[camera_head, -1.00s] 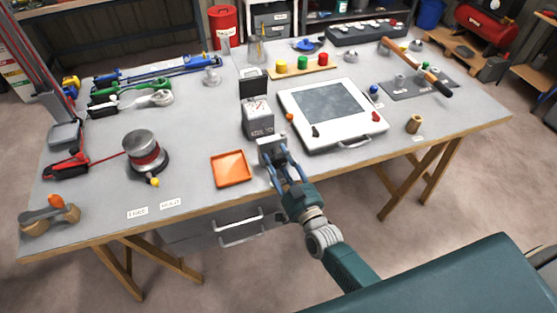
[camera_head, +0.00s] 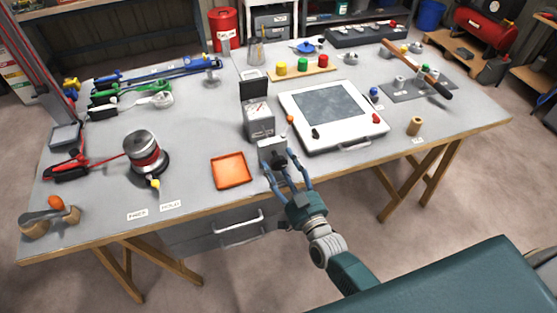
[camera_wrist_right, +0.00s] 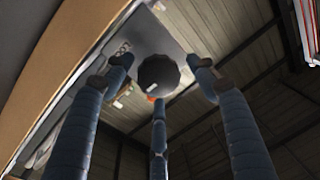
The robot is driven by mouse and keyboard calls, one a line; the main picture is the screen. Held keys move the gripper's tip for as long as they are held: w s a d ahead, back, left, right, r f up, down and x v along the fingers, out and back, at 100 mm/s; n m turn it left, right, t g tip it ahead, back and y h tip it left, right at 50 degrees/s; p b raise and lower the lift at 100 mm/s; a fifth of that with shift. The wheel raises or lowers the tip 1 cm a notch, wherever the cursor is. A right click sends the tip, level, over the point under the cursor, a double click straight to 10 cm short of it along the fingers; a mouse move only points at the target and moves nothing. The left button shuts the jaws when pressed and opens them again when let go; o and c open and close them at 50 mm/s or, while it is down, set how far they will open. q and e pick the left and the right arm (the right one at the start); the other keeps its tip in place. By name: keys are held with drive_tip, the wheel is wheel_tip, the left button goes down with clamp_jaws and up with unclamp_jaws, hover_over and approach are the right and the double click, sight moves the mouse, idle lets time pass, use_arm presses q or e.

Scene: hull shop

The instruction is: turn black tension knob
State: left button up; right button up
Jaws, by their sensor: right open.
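The black tension knob (camera_wrist_right: 158,75) is a dark round knob with a small pale mark, on the face of a grey block. In the head view the knob (camera_head: 281,160) shows small and dark on the grey block (camera_head: 266,149) at the table's front edge. My right gripper (camera_head: 284,167) is open, its blue fingers spread around the knob. In the wrist view my right gripper (camera_wrist_right: 158,85) has its three fingertips around the knob, with visible gaps at the left, right and below. My left gripper is not in view.
A grey gauge box (camera_head: 259,122) stands just behind the block. An orange-tipped lever (camera_head: 290,119) is beside it. An orange tray (camera_head: 231,170) lies left, and a white framed panel (camera_head: 345,140) lies right. The table's front edge (camera_head: 205,202) is close to my arm.

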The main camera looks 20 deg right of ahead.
drive_tip(key=s+d, duration=0.1)
drive_tip(key=s, duration=0.9)
drive_tip(key=shift+f, duration=0.2)
drive_tip(key=shift+d+f, duration=0.1)
drive_tip(key=s+f+n+g, duration=0.1)
drive_tip(key=s+f+g, duration=0.3)
drive_tip(key=f, duration=0.7)
drive_tip(key=s+d+f+n+g, duration=0.15)
drive_tip(key=s+f, duration=0.35)
drive_tip(key=f, duration=0.6)
drive_tip(key=s+f+g, duration=0.4)
drive_tip(key=s+f, duration=0.1)
drive_tip(key=f, duration=0.6)
drive_tip(key=s+d+f+g, duration=0.1)
drive_tip(key=s+f, duration=0.3)
drive_tip(key=s, duration=0.4)
drive_tip(key=s+d+f+g+h, duration=0.1)
drive_tip(key=s+f+g, duration=0.3)
drive_tip(key=s, duration=0.4)
drive_tip(key=s+d+f+n+g+h, duration=0.1)
drive_tip(key=s+f+g, duration=0.2)
drive_tip(key=s, duration=0.6)
wheel_tip(320, 180, down, 3)
drive_tip(key=shift+d+r, duration=0.1)
drive_tip(key=shift+d, duration=0.1)
drive_tip(key=shift+s, duration=0.1)
